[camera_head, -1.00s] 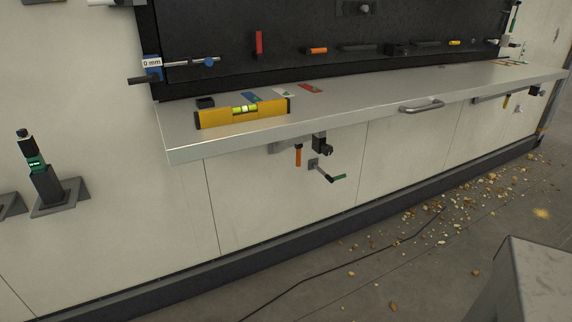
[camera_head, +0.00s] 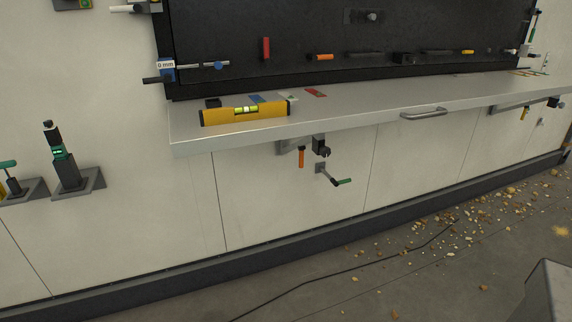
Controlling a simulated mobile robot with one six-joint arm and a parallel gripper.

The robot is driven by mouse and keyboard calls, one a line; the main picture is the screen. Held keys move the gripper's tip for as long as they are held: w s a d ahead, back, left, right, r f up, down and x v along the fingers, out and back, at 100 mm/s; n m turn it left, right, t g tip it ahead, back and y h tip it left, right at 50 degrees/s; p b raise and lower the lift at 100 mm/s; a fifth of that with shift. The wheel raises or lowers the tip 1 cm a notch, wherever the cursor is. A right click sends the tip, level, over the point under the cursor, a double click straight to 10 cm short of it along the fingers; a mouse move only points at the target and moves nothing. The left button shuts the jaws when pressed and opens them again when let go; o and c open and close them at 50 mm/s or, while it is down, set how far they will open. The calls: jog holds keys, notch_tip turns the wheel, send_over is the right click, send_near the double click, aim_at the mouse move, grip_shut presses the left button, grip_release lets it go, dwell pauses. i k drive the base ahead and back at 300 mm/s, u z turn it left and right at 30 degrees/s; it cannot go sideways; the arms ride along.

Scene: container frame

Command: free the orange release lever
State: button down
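An orange lever (camera_head: 301,158) hangs down under the front edge of the pale shelf, from a grey bracket (camera_head: 288,146). A black clamp-like block (camera_head: 320,146) sits just right of it. A crank with a green handle (camera_head: 343,182) is mounted on the panel below. Farther right, a second orange lever (camera_head: 524,113) hangs under the same shelf edge. The frame does not show which one the task means. My gripper is not in view.
A yellow spirit level (camera_head: 244,114) and small coloured cards lie on the shelf (camera_head: 360,117), which juts out with a handle (camera_head: 423,113). Debris (camera_head: 450,235) and a dark cable (camera_head: 330,281) lie on the floor. Bracketed devices (camera_head: 70,165) stand at left. A grey block (camera_head: 553,290) is at lower right.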

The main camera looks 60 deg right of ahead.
aim_at(301, 149)
jog(key=z, duration=0.15)
jog(key=i, duration=0.95)
jog(key=u, duration=0.05)
